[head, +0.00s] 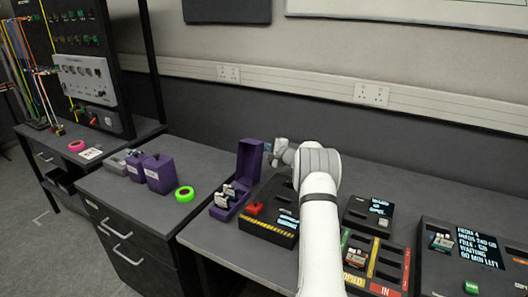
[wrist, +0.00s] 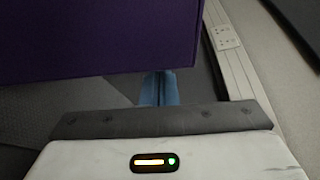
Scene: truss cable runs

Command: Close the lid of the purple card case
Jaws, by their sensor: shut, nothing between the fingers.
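The purple card case (head: 222,213) sits at the left end of the middle bench, its lid (head: 249,160) standing upright. White and dark cards show in its open base. My gripper (head: 268,148) is just right of the lid's upper part; I cannot tell whether it touches. In the wrist view, a large purple panel, apparently the lid (wrist: 95,40), fills the upper left. My blue fingers (wrist: 158,87) are together and empty, reaching to the panel's lower edge, where their tips are hidden.
A black box with a red button (head: 255,209) stands right beside the case. Closed purple cases (head: 160,174) and a green tape roll (head: 185,194) are on the left cabinet. Trays and a display unit (head: 480,250) occupy the right. The wall is behind.

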